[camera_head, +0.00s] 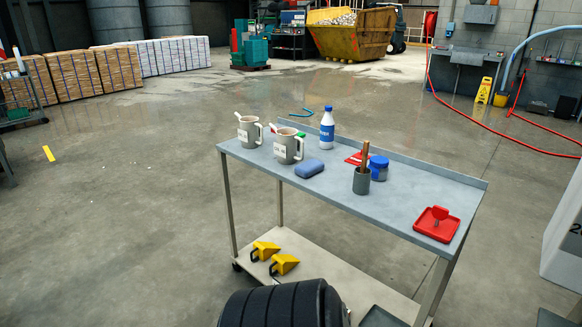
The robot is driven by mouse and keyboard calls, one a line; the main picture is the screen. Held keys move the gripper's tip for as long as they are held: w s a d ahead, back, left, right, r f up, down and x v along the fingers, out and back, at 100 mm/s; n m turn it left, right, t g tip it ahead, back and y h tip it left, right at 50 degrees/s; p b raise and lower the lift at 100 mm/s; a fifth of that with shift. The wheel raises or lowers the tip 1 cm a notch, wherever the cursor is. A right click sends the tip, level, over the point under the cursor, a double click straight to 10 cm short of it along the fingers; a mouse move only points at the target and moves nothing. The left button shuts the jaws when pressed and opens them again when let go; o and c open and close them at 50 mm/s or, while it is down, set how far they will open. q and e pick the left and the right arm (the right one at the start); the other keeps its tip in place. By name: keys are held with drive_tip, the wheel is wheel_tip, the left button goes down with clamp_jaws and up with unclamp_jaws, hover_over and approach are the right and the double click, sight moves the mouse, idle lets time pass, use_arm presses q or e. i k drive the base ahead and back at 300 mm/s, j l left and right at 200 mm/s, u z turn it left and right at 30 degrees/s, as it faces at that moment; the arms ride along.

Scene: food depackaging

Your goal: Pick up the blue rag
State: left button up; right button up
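A blue folded item, apparently the blue rag (309,168), lies flat on the grey top of the metal cart (400,205), near its front edge. It sits in front of two grey mugs and left of a grey cup. Nothing is on top of it. Neither of my grippers is in view.
Two grey mugs (250,131) (287,148) stand behind and left of it. Yellow chocks (284,264) lie on the lower shelf.

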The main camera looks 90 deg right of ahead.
sight(308, 169)
drive_tip(key=z, duration=2.9)
